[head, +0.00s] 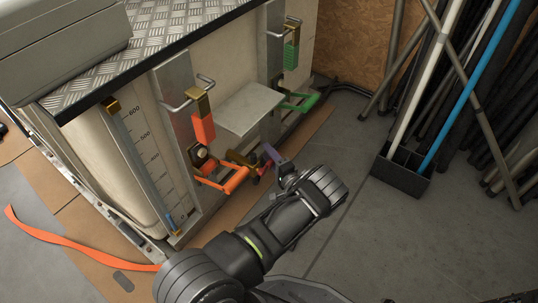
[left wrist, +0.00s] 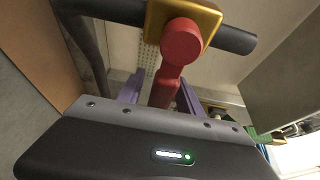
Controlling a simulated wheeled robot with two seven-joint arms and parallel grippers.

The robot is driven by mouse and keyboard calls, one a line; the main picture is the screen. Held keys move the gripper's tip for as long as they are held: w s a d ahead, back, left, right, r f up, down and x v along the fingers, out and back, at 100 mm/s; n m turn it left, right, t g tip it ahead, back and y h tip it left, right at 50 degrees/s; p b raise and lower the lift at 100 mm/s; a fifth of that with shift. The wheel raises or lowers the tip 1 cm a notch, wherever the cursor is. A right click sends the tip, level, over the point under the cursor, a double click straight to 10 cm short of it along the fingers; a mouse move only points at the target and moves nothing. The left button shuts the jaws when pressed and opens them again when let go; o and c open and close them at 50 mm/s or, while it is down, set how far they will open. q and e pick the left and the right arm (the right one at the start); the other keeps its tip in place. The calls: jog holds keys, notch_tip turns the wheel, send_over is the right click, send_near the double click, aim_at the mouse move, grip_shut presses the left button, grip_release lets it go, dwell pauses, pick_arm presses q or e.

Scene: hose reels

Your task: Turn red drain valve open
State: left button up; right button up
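The red drain valve handle (left wrist: 167,88) shows in the left wrist view, running down from a round red hub (left wrist: 182,40) on a brass body (left wrist: 211,20) with a dark pipe. In the head view a small part of the red handle (head: 256,180) shows low beside the tank, partly hidden by other parts. My left gripper (head: 275,158) is at the valve. Its purple fingers (left wrist: 158,97) stand apart on either side of the red handle, with a gap on the left; the right finger is close to it. Contact cannot be told. My right gripper is not in view.
An orange lever (head: 235,180) and a green lever (head: 300,101) flank the valve on the tank frame. An orange tag (head: 203,128) and a grey plate (head: 251,107) are above. A pole rack (head: 402,175) stands right. The floor between is clear.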

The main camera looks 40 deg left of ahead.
pick_arm(q)
grip_shut()
dwell(1.2)
